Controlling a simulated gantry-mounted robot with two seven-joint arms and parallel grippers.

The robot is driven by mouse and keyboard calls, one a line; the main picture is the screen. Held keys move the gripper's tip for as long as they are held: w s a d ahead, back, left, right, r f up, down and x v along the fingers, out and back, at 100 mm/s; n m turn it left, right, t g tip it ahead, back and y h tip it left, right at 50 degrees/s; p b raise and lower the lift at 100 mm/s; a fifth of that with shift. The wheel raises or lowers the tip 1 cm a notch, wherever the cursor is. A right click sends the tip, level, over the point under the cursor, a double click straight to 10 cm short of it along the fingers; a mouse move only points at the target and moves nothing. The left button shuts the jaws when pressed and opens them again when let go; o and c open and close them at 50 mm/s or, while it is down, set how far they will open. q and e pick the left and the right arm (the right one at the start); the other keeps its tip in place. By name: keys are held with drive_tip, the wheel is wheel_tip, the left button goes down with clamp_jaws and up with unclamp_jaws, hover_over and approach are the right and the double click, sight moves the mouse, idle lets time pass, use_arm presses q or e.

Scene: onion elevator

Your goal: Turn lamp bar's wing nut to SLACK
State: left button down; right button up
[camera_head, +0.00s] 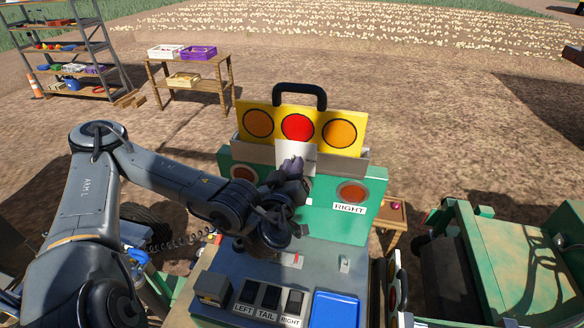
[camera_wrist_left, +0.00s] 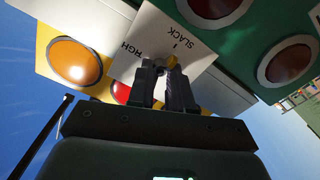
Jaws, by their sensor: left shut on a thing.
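The lamp bar (camera_head: 350,120) is a yellow plate with a red lamp between two orange ones and a black handle on top. It stands in a grey-brown holder on the green panel (camera_head: 370,222). A white label plate (camera_head: 283,150) is fixed at the holder's middle; in the left wrist view this plate (camera_wrist_left: 150,30) reads SLACK beside a second, partly hidden word. My right gripper is not in view.
Below the panel is a grey console with switches marked LEFT, TAIL and RIGHT (camera_head: 292,302) and a blue tray (camera_head: 336,310). Green machinery (camera_head: 500,250) stands at the right. A wooden table with crates (camera_head: 188,72) and a shelf are farther back.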

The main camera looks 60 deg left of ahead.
use_arm(q)
drive_tip(key=shift+f, duration=0.1)
drive_tip(key=c, duration=1)
unclamp_jaws()
drive_tip(key=shift+c, duration=0.2)
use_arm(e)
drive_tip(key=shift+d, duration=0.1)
use_arm(q)
drive_tip(key=shift+d, duration=0.1)
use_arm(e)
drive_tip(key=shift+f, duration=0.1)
